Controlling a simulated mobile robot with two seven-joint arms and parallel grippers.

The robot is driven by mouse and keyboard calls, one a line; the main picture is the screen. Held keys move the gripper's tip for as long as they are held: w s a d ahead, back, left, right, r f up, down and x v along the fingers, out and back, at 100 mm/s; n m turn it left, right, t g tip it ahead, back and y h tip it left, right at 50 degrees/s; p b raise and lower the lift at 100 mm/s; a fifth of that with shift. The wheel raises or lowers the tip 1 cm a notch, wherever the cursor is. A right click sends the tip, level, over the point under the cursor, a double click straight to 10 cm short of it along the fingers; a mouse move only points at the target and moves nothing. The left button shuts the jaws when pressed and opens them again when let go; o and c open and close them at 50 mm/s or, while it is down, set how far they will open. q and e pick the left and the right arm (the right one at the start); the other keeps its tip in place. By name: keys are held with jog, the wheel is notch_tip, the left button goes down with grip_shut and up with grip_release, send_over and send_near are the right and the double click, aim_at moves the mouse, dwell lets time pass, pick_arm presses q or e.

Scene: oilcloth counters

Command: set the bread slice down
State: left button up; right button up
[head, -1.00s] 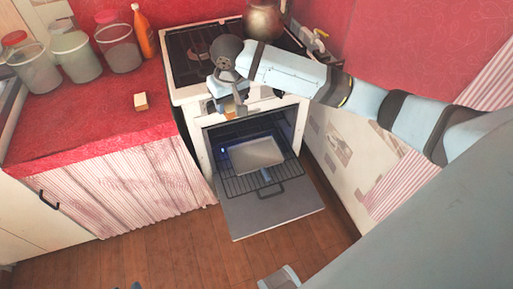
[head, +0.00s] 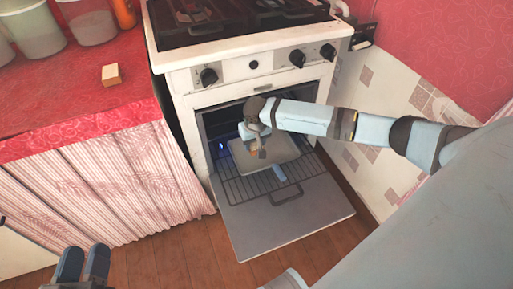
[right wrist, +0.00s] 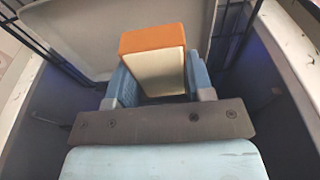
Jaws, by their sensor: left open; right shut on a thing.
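The bread slice (right wrist: 155,68), with an orange-brown crust edge and a cream face, stands between the fingers of my right gripper (right wrist: 157,82) in the right wrist view. In the head view my right gripper (head: 257,150) points down inside the open oven, over the left part of a grey baking tray (head: 285,150). The slice is mostly hidden there, and I cannot tell whether it touches the tray. My left gripper (head: 84,250) is open and empty at the lower left, in front of the curtained counter.
The tray rests on a wire rack (head: 240,190) in the oven of a white stove (head: 180,80). The oven door (head: 290,222) is folded down. A small tan block (head: 111,75) and several tubs stand on the red counter (head: 60,105). The tray's right part looks bare.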

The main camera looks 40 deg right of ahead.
jog(key=b, duration=0.2)
send_over(254, 160)
jog(key=f, duration=0.4)
jog(key=shift+s+a+f, duration=0.1)
jog(key=shift+s+f, duration=0.1)
jog(key=shift+f, duration=0.05)
notch_tip(254, 160, down, 3)
jog(key=shift+f+b, duration=0.15)
jog(key=shift+b, duration=0.6)
pick_arm(q)
jog(key=shift+m+g, duration=0.5)
jog(key=shift+g, duration=0.1)
jog(key=f, duration=0.4)
jog(key=shift+w, duration=0.25)
pick_arm(e)
jog(key=o, duration=0.9)
